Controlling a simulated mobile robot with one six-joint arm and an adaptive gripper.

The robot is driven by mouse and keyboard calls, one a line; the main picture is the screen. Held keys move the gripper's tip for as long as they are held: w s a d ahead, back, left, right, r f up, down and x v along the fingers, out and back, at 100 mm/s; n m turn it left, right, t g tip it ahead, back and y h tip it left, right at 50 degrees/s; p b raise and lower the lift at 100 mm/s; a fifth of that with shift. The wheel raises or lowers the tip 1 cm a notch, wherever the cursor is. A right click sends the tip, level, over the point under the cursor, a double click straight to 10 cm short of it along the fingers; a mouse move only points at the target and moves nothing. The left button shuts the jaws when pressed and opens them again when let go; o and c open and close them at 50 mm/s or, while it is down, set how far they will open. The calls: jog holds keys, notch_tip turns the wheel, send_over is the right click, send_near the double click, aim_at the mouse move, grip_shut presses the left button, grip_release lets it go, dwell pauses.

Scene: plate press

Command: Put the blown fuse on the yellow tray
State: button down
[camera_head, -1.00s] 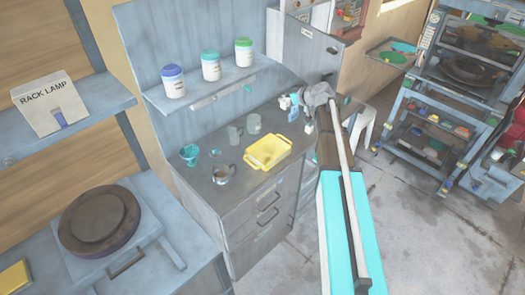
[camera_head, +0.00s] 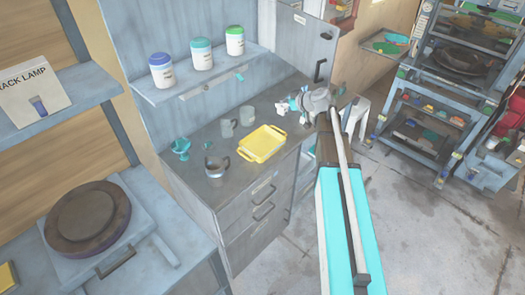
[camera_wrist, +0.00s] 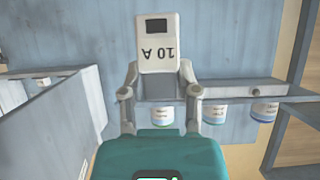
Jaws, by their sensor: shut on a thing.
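My gripper (camera_head: 292,104) is shut on a pale fuse (camera_wrist: 159,45). In the wrist view the fuse shows a dark window and the upside-down marking "10 A", clasped between both fingers. In the head view the fuse is too small to make out clearly. The yellow tray (camera_head: 262,144) lies on the grey bench top near its front edge and looks empty. My gripper is above the bench's right end, up and right of the tray in the head view. The tray is not visible in the wrist view.
A shelf (camera_head: 200,76) with several lidded jars is above the bench. An open cabinet door (camera_head: 306,40) stands behind my gripper.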

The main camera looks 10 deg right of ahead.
jog(key=s+f+b, duration=0.5)
jog(key=s+f, duration=0.1)
jog(key=s, duration=0.2)
jog(key=shift+s+d+f, duration=0.15)
jog(key=shift+s+d, duration=0.05)
jog(key=shift+s, duration=0.1)
jog(key=shift+w, duration=0.15)
jog(key=b, duration=0.9)
send_over(263, 146)
jog(key=shift+s+d+f, duration=0.15)
jog(key=shift+f, duration=2.15)
jog(key=shift+s+d+f, duration=0.1)
jog(key=shift+f, duration=2.15)
jog(key=shift+w+a+f+b, duration=0.25)
jog(key=shift+w+f+b, duration=0.15)
jog(key=shift+f+b, duration=0.4)
jog(key=shift+s+f+b, duration=0.1)
jog(key=shift+f+b, duration=1.05)
jog(key=shift+b, duration=0.1)
